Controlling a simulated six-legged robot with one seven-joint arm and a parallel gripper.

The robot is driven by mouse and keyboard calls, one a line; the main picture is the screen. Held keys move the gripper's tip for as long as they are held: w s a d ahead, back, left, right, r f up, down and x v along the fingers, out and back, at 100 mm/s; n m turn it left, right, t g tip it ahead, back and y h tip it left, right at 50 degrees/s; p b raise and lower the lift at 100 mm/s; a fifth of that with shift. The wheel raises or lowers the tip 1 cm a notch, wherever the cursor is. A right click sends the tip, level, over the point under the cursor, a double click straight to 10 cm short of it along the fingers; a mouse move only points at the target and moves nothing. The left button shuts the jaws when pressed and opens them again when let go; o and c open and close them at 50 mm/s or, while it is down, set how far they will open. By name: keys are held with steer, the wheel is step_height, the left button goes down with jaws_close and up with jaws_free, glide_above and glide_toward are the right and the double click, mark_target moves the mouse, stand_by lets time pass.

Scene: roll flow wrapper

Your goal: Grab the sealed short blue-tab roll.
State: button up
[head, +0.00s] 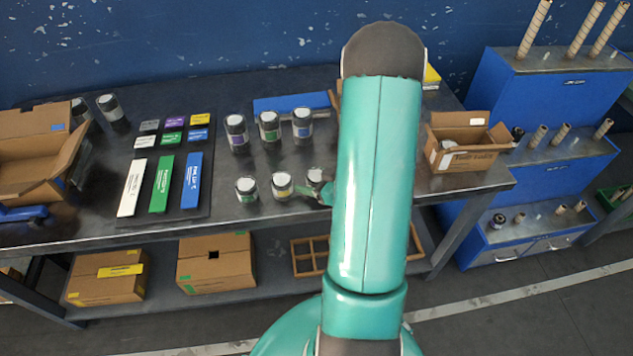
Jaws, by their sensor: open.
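Two rows of short dark rolls with pale tops stand on the dark workbench (225,222). In the back row are a purple-tab roll (237,133), a green-tab roll (269,131) and a blue-tab roll (302,124), all upright. In the front row are a green-tab roll (246,189), a yellow-tab roll (282,186) and a third roll (315,175), whose tab I cannot see. My gripper (316,191) shows only as small teal finger parts by that third roll, open. My arm hides the rest of it. Whether each roll is sealed is too small to tell.
Left of the rolls lies a dark board (143,218) with coloured cards and white, green and blue strips. An open carton (468,142) stands on the right, another carton (30,135) at far left. A blue stepped rack (540,90) holds tubes.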

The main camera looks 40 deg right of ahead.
steer(key=c, duration=0.8)
steer(key=shift+r, duration=0.1)
